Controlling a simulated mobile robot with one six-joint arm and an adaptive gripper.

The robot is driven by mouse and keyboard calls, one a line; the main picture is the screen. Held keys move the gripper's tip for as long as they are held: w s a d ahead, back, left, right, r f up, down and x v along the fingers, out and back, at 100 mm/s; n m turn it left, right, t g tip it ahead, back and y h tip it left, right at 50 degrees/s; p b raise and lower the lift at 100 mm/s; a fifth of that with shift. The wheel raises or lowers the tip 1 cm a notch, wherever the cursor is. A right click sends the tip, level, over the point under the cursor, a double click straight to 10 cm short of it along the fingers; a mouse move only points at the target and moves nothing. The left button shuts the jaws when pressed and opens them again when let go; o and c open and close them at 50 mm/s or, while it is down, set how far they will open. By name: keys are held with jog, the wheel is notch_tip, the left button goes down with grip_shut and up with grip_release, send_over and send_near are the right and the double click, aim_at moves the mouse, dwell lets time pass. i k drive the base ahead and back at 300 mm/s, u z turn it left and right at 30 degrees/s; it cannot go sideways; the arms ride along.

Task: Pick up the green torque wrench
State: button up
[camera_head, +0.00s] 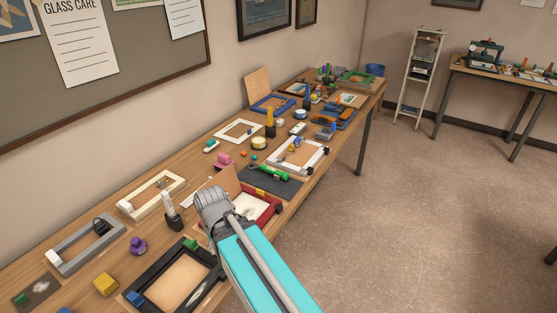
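The green torque wrench (272,173) lies on the long wooden table, at the far edge of a dark grey mat (284,187). Its green part points right and a darker, thinner end points left. My gripper (211,202) is at the end of my teal arm, over the table beside a red frame. It is left of and nearer than the wrench, and apart from it. Its fingertips cannot be made out, so whether it is open or shut is hidden.
The red frame (272,210) lies partly behind my arm. A white frame (321,157) stands right of the wrench, and a pink block (223,161) lies left. A black frame (207,290) is at the near end. Several tools crowd the far end. The floor (400,210) right is clear.

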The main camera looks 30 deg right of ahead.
aim_at(273, 172)
jog(key=z, duration=0.05)
jog(key=k, duration=1.15)
jog(key=z, duration=0.65)
jog(key=i, duration=1.15)
jog(key=u, duration=0.1)
